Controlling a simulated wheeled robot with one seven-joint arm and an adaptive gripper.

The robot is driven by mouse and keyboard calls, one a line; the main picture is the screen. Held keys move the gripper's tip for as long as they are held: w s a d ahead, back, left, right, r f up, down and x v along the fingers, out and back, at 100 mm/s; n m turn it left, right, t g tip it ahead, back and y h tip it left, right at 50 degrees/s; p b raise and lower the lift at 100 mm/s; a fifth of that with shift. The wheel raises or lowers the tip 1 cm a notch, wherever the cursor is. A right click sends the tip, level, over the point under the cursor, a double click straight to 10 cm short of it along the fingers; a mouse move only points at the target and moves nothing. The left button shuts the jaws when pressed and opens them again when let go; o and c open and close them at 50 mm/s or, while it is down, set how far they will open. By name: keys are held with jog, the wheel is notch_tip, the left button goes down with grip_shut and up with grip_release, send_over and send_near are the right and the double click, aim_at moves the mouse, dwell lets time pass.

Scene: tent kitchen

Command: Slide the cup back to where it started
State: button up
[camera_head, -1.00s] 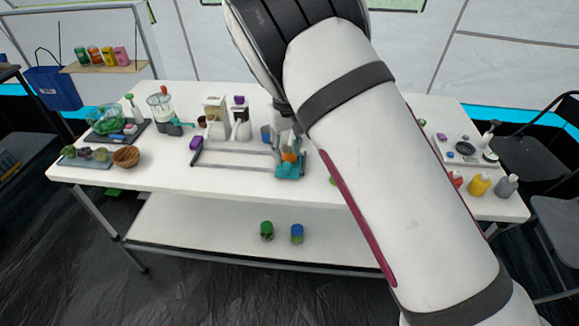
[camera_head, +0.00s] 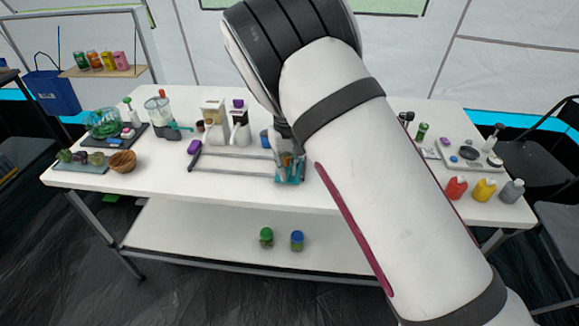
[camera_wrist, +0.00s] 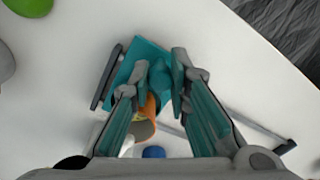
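A teal sliding carriage (camera_head: 289,176) sits at the right end of a grey rail track (camera_head: 232,172). In the wrist view, the carriage (camera_wrist: 121,68) has a teal upright knob (camera_wrist: 158,76), and an orange-brown cup-like item (camera_wrist: 147,118) lies close to it. The left finger partly hides this item, so I cannot tell whether it stands on the carriage. My gripper (camera_wrist: 154,82) is over the carriage with its fingers apart, one on each side of the knob. I cannot tell whether either finger touches it.
A purple block (camera_head: 194,147) is by the track's left end. A blue cup (camera_head: 265,138) and two dispensers stand behind the track. A wooden bowl (camera_head: 122,161) is at left. Red, yellow and grey bottles (camera_head: 484,190) stand at right. The table front (camera_head: 200,190) is clear.

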jog(key=shift+a, duration=0.15)
jog(key=shift+w+a+b, duration=0.1)
jog(key=shift+a+b, duration=1)
jog(key=shift+a, duration=3)
jog(key=o, duration=0.9)
notch_tip(320, 180, up, 7)
jog(key=p, duration=0.2)
